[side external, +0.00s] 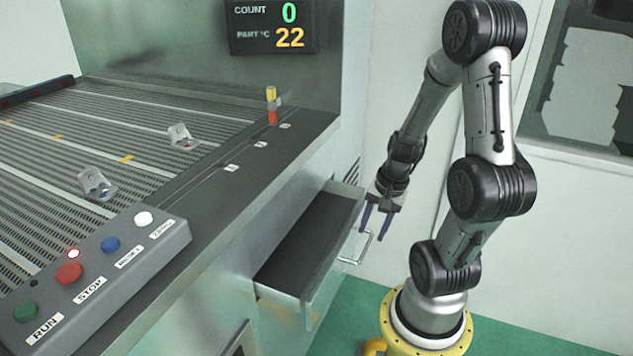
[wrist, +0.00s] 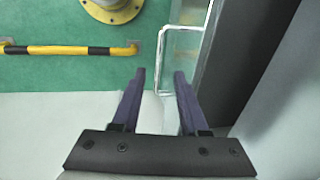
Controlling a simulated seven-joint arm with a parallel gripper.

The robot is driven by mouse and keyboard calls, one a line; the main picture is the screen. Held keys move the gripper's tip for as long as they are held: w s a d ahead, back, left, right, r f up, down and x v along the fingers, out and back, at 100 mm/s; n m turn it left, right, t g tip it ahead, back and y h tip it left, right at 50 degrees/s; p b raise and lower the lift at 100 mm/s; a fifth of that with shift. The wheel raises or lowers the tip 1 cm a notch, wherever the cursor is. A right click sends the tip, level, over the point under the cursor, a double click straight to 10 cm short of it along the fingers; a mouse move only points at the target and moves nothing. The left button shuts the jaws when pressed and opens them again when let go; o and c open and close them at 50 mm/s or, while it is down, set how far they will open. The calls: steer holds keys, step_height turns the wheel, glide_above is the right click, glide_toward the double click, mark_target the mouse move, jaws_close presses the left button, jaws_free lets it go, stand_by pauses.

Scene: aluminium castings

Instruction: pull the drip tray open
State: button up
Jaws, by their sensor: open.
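The drip tray (side external: 310,240) is a metal drawer with a dark inside, standing part way out of the machine's side. Its bar handle (side external: 356,250) sticks out from the front panel. My gripper (side external: 374,235) is open beside the tray's front, near the handle. In the wrist view my gripper (wrist: 159,75) has its two fingers spread, with the handle (wrist: 183,50) ahead of and close to the right fingertip. The fingers are not closed on anything. I cannot tell whether a finger touches the handle.
A conveyor (side external: 110,140) carries two castings (side external: 98,184). A control box (side external: 100,265) with buttons sits at its near edge. A yellow and black rail (wrist: 70,50) stands on the green floor in the wrist view. The floor beyond the tray front looks clear.

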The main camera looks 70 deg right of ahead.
step_height(320, 180, up, 9)
steer(key=s, duration=0.2)
glide_toward(366, 245)
steer(key=f, duration=0.2)
steer(key=w+f, duration=0.1)
steer(key=f, duration=0.4)
steer(key=shift+w+f, duration=0.1)
steer(key=shift+w, duration=0.05)
steer(key=shift+w+f, duration=0.15)
steer(key=shift+f, duration=0.05)
steer(key=w, duration=1.2)
steer(key=shift+w, duration=0.2)
step_height(366, 245, up, 14)
steer(key=s, duration=0.3)
steer(key=s+a+r+n+t, duration=0.1)
steer(key=a+r+n, duration=0.3)
steer(key=a, duration=0.4)
steer(key=s+a+r+n+t, duration=0.1)
steer(key=a+r+n+t, duration=0.1)
steer(key=a+r+n, duration=0.3)
steer(key=shift+s+a+r, duration=0.35)
steer(key=shift+a+r, duration=0.35)
steer(key=shift+a, duration=0.75)
